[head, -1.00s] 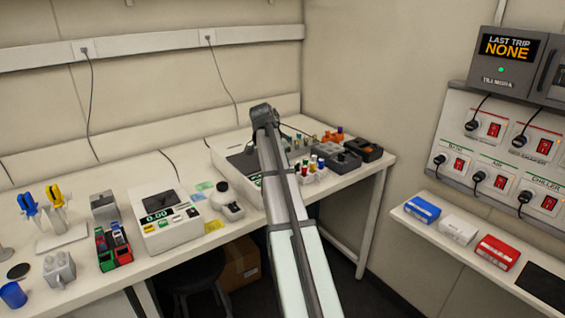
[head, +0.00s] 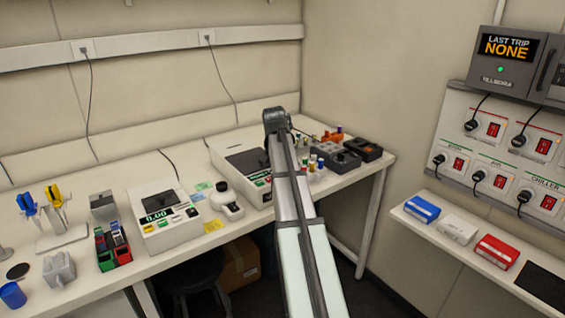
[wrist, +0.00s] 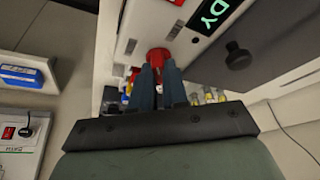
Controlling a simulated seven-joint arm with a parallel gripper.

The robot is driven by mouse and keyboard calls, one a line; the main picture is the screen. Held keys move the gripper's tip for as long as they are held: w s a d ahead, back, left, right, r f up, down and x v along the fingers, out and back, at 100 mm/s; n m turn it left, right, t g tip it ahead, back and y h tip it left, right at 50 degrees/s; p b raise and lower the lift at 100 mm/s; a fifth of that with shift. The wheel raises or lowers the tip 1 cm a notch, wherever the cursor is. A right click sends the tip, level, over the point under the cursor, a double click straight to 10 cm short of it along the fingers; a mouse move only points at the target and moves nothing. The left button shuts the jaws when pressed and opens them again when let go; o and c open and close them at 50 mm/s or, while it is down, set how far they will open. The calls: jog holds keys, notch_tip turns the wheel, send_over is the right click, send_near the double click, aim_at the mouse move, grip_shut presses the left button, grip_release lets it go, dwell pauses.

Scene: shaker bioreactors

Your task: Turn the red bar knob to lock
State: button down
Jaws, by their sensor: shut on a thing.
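My gripper (wrist: 159,70) shows in the wrist view with its two dark fingers closed on the red bar knob (wrist: 158,55). The knob is on the white front panel (wrist: 140,40) of a shaker unit, and the fingers hide part of it, so I cannot read its angle or any lock mark. A lit display (wrist: 214,14) on the panel shows the letters "DY". In the head view the white shaker unit (head: 226,166) stands at the back right of the bench. My arm covers its right side, hiding the knob and my fingertips.
Coloured bottles (head: 316,164) and black trays (head: 364,149) stand right of my arm. A wall shelf (head: 430,222) holds blue, white and red boxes.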

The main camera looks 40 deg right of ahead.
jog(key=n+y, duration=0.1)
jog(key=n, duration=0.1)
jog(key=n+t, duration=0.1)
jog(key=n, duration=0.2)
jog(key=shift+s+d+n+y, duration=0.1)
jog(key=shift+d+n+y, duration=0.05)
jog(key=shift+n+y, duration=0.2)
jog(key=n+y, duration=0.1)
jog(key=n, duration=0.1)
jog(key=n+y, duration=0.1)
jog(key=n, duration=0.2)
jog(key=shift+d+t, duration=0.1)
jog(key=shift+t, duration=0.3)
jog(key=c, duration=1.1)
grip_release()
jog(key=shift+c, duration=0.2)
jog(key=v, duration=1.4)
jog(key=shift+d+f, duration=0.1)
